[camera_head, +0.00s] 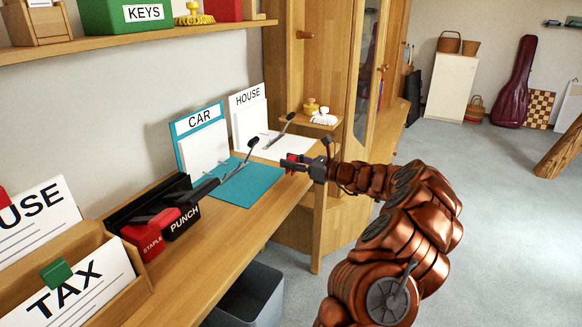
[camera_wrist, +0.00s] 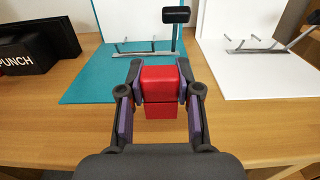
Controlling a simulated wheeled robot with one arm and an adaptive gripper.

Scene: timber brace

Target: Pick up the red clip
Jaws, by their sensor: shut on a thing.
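The red clip (camera_wrist: 160,85) is a small red block shape between the fingers of my gripper (camera_wrist: 160,88) in the wrist view. Both fingers touch its sides, so my gripper is shut on it. In the head view the clip (camera_head: 291,160) shows as a small red patch at the tip of my gripper (camera_head: 297,163). It is held over the desk's front edge, near the right side of the teal CAR board (camera_head: 240,184). The clip's far side is hidden.
The white HOUSE board (camera_head: 281,147) stands right of the CAR board. Red and black boxes marked STAPLE (camera_head: 148,238) and PUNCH (camera_head: 183,223) stand to the left. A TAX card (camera_head: 80,290) with a green clip (camera_head: 56,273) is in a wooden holder. A grey bin (camera_head: 248,298) stands below.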

